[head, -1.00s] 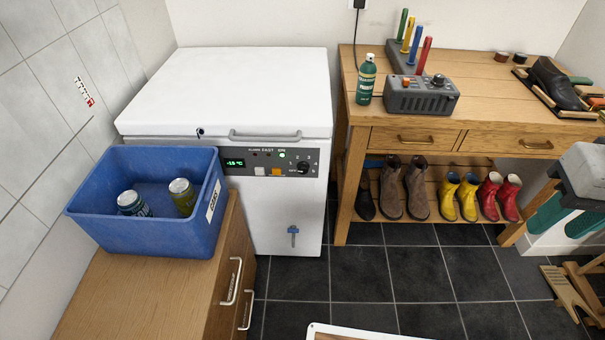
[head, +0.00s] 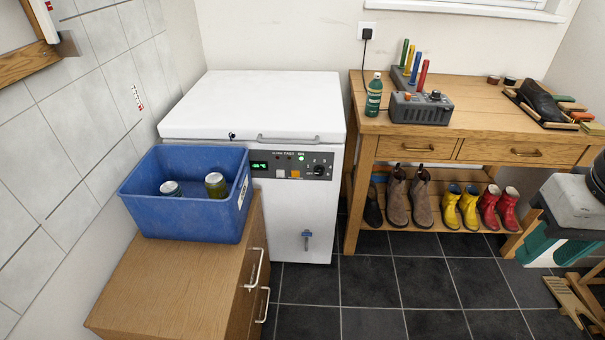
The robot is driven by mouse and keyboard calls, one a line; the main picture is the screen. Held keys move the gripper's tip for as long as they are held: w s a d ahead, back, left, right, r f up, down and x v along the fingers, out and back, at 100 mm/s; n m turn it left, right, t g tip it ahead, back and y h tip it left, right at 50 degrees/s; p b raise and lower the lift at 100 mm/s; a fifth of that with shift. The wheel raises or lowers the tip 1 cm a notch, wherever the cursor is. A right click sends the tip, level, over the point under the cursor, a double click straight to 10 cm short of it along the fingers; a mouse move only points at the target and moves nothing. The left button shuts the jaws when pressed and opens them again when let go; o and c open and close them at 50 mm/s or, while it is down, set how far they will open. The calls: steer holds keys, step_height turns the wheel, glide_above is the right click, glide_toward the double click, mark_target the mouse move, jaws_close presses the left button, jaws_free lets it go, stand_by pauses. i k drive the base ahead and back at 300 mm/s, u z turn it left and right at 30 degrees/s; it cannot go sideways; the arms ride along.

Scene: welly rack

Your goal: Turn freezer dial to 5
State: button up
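A white chest freezer (head: 262,100) with its lid shut stands against the back wall. Its dark control panel (head: 290,158) on the front has a green lit display (head: 260,166), a green light, a white and an orange button, and a black round dial (head: 319,171) at the right end. Marks surround the dial, but they are too small to read, so I cannot tell its setting. My gripper is not in view.
Dark tiled floor (head: 370,295) is clear before the freezer.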

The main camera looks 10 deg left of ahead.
mark_target(319, 170)
steer(key=u, duration=0.1)
steer(key=i, duration=1.1)
steer(key=z, duration=0.45)
